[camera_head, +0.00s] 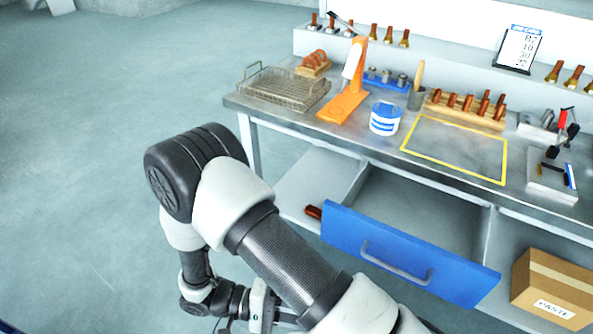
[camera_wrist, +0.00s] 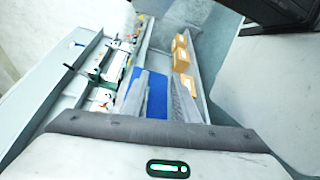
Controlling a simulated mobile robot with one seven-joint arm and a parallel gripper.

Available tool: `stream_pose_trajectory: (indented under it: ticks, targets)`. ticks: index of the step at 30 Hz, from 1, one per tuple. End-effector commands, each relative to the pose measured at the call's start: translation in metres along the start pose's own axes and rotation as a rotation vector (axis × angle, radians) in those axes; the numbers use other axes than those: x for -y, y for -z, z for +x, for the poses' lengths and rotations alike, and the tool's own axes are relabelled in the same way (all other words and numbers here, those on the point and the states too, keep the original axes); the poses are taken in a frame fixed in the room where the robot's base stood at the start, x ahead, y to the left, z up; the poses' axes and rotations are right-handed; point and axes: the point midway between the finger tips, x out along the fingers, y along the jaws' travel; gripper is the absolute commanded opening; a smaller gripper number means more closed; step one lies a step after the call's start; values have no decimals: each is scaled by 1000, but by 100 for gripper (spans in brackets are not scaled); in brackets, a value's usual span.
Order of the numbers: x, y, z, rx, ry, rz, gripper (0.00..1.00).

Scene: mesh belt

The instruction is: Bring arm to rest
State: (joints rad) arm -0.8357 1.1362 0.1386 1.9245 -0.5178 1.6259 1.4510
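My arm (camera_head: 290,260) is folded in the lower middle of the head view, in front of the workbench. Its elbow is raised and its forearm drops toward the floor. The wrist end of my arm (camera_head: 262,303) is low, near the bottom edge, left of the open blue drawer. My upper arm and the picture's edge hide most of my gripper there. The wrist view looks across to the bench at a steep tilt.
The blue drawer (camera_head: 405,255) stands pulled out from the workbench (camera_head: 290,118). A cardboard box (camera_head: 555,285) marked PASTE sits low at right. A wire basket (camera_head: 283,88), an orange stand (camera_head: 343,104) and a blue-white tub (camera_head: 385,119) are on top. Open floor (camera_head: 90,150) lies left.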

Motion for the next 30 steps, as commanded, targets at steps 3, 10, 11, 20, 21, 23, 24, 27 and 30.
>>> stream_pose_trajectory:
  ticks: [3, 10, 11, 20, 21, 23, 24, 27, 30]
  targets:
    - [-22, 2, -3, 29, 63, -9, 28]
    - [-72, 7, -8, 105, 278, -57, 28]
    - [-80, 8, -9, 113, 310, -63, 28]
    - [-192, 13, -6, 132, 776, -86, 28]
    - [-208, 13, -4, 117, 846, -81, 28]
    - [-233, 13, -1, 88, 948, -67, 28]
    - [-249, 12, 0, 62, 1014, -54, 28]
    - [-290, 10, 6, -24, 1163, -8, 28]
    - [-331, 7, 13, -133, 1288, 57, 28]
